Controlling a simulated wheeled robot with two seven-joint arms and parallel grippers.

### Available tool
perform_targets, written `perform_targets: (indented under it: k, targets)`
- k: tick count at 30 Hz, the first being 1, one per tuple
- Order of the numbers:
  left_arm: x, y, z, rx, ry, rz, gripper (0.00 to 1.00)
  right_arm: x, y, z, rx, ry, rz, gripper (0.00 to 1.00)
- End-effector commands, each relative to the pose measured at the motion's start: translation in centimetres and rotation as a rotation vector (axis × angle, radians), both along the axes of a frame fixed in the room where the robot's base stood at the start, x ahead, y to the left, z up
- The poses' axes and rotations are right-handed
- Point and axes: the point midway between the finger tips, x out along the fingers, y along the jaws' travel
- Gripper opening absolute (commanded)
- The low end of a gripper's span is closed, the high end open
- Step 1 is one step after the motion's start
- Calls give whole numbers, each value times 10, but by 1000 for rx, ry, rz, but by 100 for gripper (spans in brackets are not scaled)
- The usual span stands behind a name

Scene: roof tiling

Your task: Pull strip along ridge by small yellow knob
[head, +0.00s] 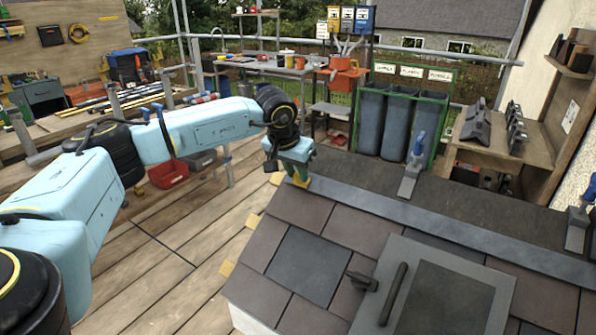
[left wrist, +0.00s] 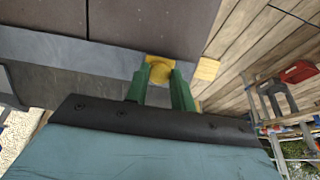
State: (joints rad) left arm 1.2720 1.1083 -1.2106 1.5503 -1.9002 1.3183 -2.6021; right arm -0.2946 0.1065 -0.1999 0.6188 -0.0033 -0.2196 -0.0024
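A long grey strip (head: 430,222) lies along the ridge of the small tiled roof. My left gripper (head: 297,176) is over that end, pointing down. In the left wrist view its two green fingers (left wrist: 161,84) stand on either side of the yellow knob (left wrist: 160,69). The knob fills the gap between the fingertips, so the gripper looks shut on it. The strip (left wrist: 95,54) runs off to the left in that view. My right gripper is not in view.
Two clamps with blue handles, one mid-ridge (head: 409,182) and one at the right (head: 576,230), stand along the ridge. A roof window (head: 435,300) with a dark handle is on the near slope. Wooden decking (head: 160,270) lies open left of the roof.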

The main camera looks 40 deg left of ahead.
Motion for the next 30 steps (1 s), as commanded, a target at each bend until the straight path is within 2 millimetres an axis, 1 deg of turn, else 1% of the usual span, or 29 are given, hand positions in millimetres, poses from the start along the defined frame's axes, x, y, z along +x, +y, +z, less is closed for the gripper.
perform_targets:
  k: [1, 5, 13, 17, 20, 27, 30]
  targets:
    - [0, 5, 2, 8, -3, 10, 29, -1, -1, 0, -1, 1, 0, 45]
    - [0, 4, 1, 6, -3, 9, 46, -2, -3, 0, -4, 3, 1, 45]
    - [0, 3, 1, 4, -2, 6, 46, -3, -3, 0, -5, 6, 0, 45]
    - [-3, 2, 10, 4, -3, 5, 46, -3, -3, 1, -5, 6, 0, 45]
    - [-9, 2, 25, 4, -5, 5, 46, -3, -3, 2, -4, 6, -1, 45]
    - [-30, -1, 76, 5, -7, 6, 46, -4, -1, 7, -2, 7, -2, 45]
    - [-37, -2, 95, 4, -6, 7, 46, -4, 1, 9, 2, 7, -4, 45]
